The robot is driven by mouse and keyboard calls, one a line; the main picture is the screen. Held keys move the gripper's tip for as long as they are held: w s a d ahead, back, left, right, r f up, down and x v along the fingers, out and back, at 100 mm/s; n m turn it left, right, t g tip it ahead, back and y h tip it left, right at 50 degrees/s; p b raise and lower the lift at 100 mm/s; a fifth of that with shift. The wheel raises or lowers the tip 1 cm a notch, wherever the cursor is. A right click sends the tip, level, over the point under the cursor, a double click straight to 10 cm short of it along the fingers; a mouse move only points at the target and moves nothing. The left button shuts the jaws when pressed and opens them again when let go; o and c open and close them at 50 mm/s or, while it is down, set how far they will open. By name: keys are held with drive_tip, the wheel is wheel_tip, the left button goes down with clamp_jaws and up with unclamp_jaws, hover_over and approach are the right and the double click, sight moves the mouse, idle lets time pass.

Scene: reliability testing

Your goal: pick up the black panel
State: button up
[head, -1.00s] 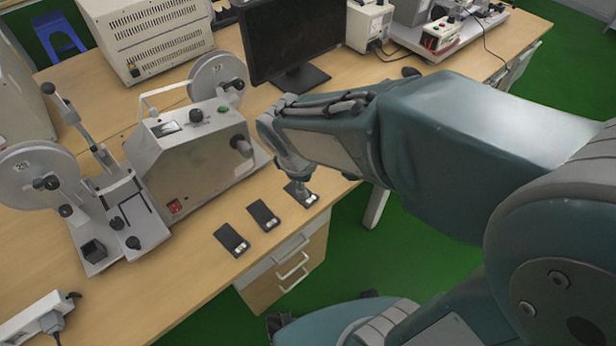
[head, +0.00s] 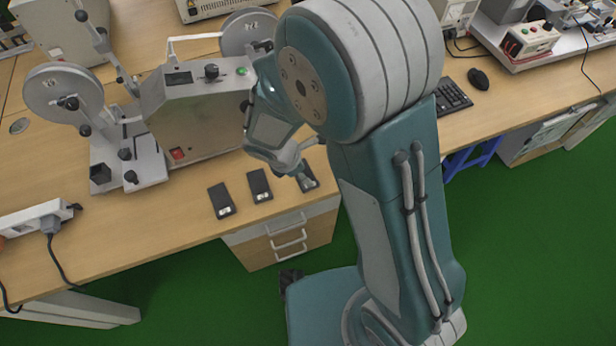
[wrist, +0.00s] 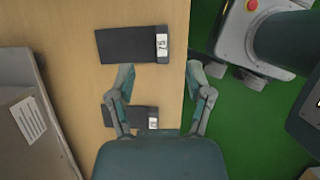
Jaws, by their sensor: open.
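Three black panels with small white labels lie along the table's front edge in the head view: a left one (head: 221,200), a middle one (head: 259,185) and a right one (head: 310,176). My gripper (head: 303,178) is at the right panel and partly covers it. In the wrist view, my gripper (wrist: 160,68) is open, with its two fingers apart and nothing held between them. One labelled panel (wrist: 128,45) lies ahead of the fingertips. Another panel (wrist: 141,118) shows behind the left finger, partly hidden. The height of the fingers above the table is unclear.
A grey reel machine (head: 205,115) stands behind the panels. A power strip (head: 35,218) lies at the left of the wooden table (head: 130,215). A keyboard (head: 452,97) and mouse (head: 478,79) are at the right. Drawers (head: 285,238) hang below the edge; green floor lies in front.

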drive_tip(key=shift+d+f, duration=0.1)
drive_tip(key=shift+f, duration=0.75)
drive_tip(key=x, duration=0.4)
drive_tip(key=shift+d+f, duration=0.2)
drive_tip(key=shift+d, duration=0.15)
drive_tip(key=shift+f, duration=0.4)
drive_tip(key=shift+a, duration=0.25)
clamp_jaws()
drive_tip(key=shift+d, duration=0.2)
